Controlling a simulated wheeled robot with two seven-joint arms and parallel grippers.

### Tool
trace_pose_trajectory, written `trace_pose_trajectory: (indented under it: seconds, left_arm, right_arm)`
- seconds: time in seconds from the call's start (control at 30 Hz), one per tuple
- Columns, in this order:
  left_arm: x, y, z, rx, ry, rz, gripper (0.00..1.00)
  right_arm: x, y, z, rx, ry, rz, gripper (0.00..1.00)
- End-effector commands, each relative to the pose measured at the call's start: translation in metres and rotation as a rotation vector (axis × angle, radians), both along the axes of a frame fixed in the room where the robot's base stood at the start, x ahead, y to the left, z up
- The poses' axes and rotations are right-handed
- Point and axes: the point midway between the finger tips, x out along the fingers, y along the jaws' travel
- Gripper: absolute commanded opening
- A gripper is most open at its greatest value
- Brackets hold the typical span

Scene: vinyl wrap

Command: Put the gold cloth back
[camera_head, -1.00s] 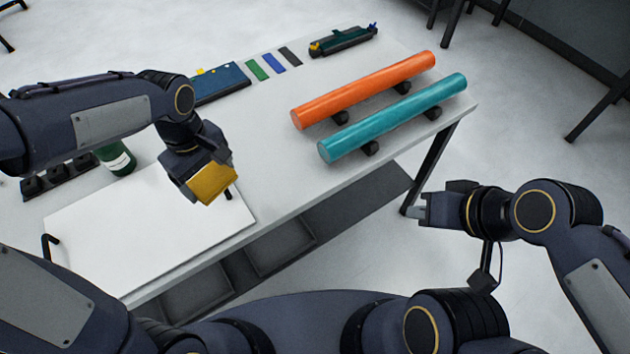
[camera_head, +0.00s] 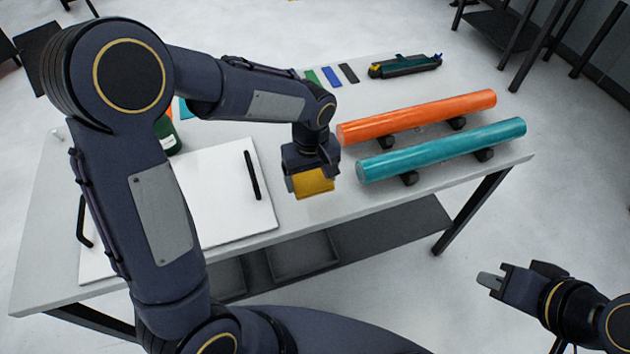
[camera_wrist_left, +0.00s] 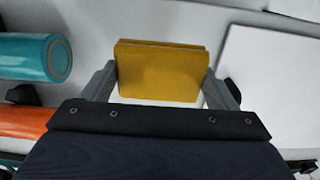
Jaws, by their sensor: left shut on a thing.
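The gold cloth (camera_head: 313,184) is a folded yellow block held in my left gripper (camera_head: 312,178), above the table between the white board and the rolls. In the left wrist view the cloth (camera_wrist_left: 161,72) sits between the two fingers of the left gripper (camera_wrist_left: 160,85), which is shut on it. My right gripper (camera_head: 489,281) is off the table's right front side, over the floor. Its fingers hold nothing that I can see, and their gap is not clear.
An orange roll (camera_head: 418,116) and a teal roll (camera_head: 443,149) lie on dark supports at the right. A white board (camera_head: 215,195) with black handles lies at the left. Small colour swatches (camera_head: 331,76) and a dark green tool (camera_head: 405,66) are at the back. A green bottle (camera_head: 168,136) is partly hidden.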

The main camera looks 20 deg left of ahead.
Motion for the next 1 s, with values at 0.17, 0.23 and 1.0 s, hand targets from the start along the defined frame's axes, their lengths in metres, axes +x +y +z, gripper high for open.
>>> trace_pose_trajectory:
  seconds: [0.17, 0.23, 1.0]
  left_arm:
    - [0.018, 0.0, -0.022, 0.001, 0.001, 0.0, 0.56]
    - [0.022, 0.001, -0.025, 0.0, -0.001, 0.001, 0.56]
    - [0.027, 0.001, -0.066, -0.001, -0.003, 0.0, 0.85]
  right_arm:
    - [0.0, 0.0, 0.002, 0.0, 0.0, 0.0, 0.0]
    - [0.0, 0.0, 0.002, 0.0, 0.0, 0.0, 0.0]
    - [0.0, 0.0, -0.002, 0.0, 0.0, 0.0, 0.0]
